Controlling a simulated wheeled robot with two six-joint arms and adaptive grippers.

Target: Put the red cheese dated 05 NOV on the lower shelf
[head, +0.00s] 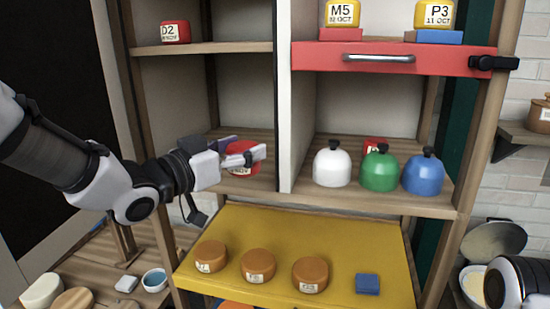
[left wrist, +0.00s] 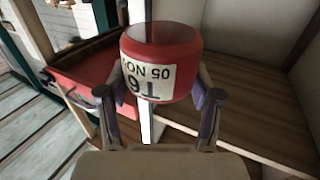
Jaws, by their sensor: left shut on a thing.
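My left gripper (head: 252,154) is shut on a red cheese (head: 238,169) in the lower left bay of the shelf unit. In the left wrist view the cheese (left wrist: 165,45) sits between both fingers, its white label turned upside down and reading 05 NOV. The cheese is over the wooden lower shelf (head: 262,182); I cannot tell if it touches the board. Another red cheese, marked D2 (head: 175,32), stands on the upper left shelf. My right gripper is not in view.
White (head: 332,168), green (head: 380,172) and blue (head: 422,174) domes stand in the lower right bay, a red item (head: 375,143) partly hidden behind them. A red drawer (head: 400,62) is above. A yellow board (head: 330,232) below holds brown cheeses (head: 258,264) and a blue block (head: 367,283).

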